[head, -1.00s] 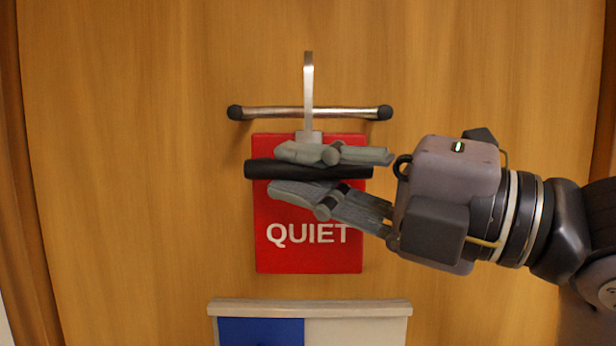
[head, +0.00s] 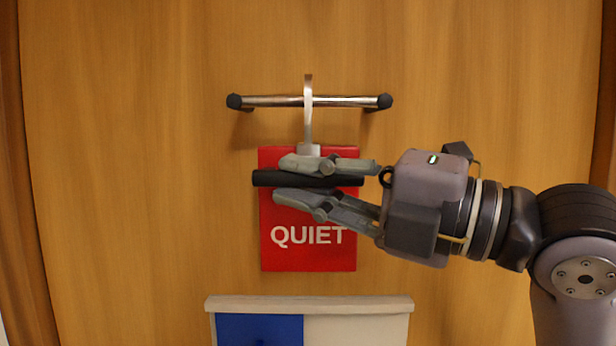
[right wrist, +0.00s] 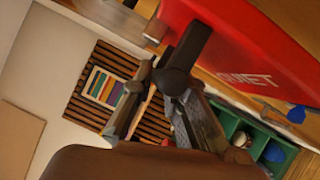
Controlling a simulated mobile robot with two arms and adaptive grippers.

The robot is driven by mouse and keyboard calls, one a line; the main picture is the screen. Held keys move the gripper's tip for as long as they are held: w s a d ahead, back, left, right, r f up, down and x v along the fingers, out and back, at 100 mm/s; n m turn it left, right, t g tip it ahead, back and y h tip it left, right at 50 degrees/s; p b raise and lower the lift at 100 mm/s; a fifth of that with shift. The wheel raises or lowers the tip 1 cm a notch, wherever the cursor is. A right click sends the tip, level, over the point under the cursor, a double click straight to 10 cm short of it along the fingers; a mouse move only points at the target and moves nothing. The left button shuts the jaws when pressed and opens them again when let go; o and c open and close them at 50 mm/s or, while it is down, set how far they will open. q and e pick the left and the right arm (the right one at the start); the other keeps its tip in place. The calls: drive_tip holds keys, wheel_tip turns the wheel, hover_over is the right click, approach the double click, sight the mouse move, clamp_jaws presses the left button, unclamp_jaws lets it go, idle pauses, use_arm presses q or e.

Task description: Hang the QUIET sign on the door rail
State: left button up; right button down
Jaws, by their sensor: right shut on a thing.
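The red QUIET sign (head: 308,253) hangs upright below a metal hook (head: 308,120), with a black bar handle (head: 262,178) across its front. My right gripper (head: 281,180) comes in from the right and is shut on the black handle. In the right wrist view the sign (right wrist: 255,55) fills the upper right, with the handle (right wrist: 188,52) between the fingers. The door rail (head: 265,101) is a horizontal metal bar with black ends. The hook's strip crosses in front of the rail's middle, its top a little above it. Whether hook and rail touch, I cannot tell. My left gripper is out of view.
The wooden door (head: 130,170) fills the background. A pale-rimmed panel or box (head: 365,303) with a blue part is below the sign. The right wrist view shows a slatted panel (right wrist: 85,105) and a green compartmented tray (right wrist: 245,125) with small items.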

drive_tip(key=c, duration=1.5)
unclamp_jaws()
